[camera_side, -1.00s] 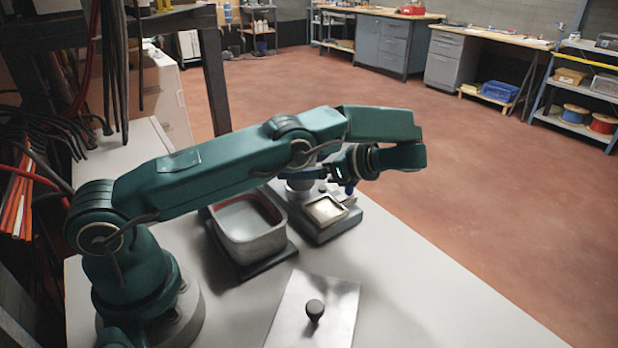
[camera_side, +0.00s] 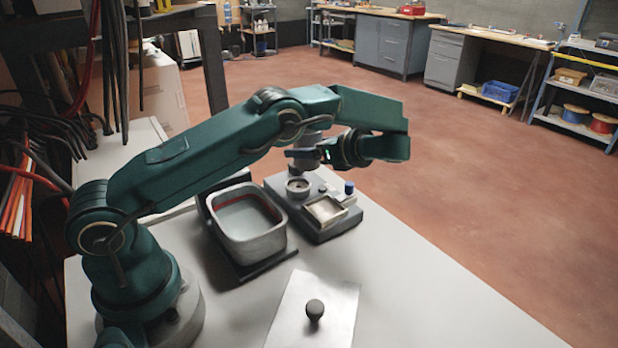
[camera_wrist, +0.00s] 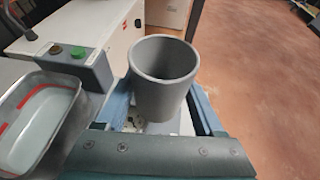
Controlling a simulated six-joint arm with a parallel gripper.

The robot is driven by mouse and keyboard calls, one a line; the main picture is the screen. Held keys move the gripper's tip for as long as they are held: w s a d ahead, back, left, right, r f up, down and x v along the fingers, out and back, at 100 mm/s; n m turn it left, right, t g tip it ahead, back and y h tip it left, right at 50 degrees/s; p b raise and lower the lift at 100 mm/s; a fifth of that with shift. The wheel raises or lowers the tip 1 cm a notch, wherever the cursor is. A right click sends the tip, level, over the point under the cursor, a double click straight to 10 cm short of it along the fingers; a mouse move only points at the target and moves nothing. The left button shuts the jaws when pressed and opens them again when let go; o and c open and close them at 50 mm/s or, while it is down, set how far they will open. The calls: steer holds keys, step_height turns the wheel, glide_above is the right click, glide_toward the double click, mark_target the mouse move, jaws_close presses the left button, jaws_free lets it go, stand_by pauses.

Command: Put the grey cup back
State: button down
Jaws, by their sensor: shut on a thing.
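The grey cup (camera_wrist: 163,85) is upright between the two blue fingers of my gripper (camera_wrist: 163,110), with its open top facing up in the wrist view. In the side view my gripper (camera_side: 312,154) is shut on the cup (camera_side: 316,136), which is partly hidden behind the fingers and wrist. It holds the cup above the dark base unit (camera_side: 325,234). A round metal ring seat (camera_side: 298,187) on that unit is uncovered, below and slightly left of the cup. The inside bottom of the cup is hard to make out.
A metal basin (camera_side: 262,245) with a red line inside stands left of the unit. A square tray (camera_side: 325,211) and a blue knob (camera_side: 349,187) sit on the unit. A metal plate with a black knob (camera_side: 314,310) lies in front. The table's right side is clear.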

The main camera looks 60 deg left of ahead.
steer(key=w+r+m+t, duration=0.3)
steer(key=w+m+t, duration=0.1)
steer(key=m+t, duration=0.15)
steer(key=m+t+h, duration=0.9)
steer(key=m, duration=0.1)
glide_above(377, 254)
step_height(377, 254, down, 7)
steer(key=shift+r, duration=0.1)
steer(key=shift+f, duration=2.05)
steer(key=shift+f, duration=0.2)
jaws_free()
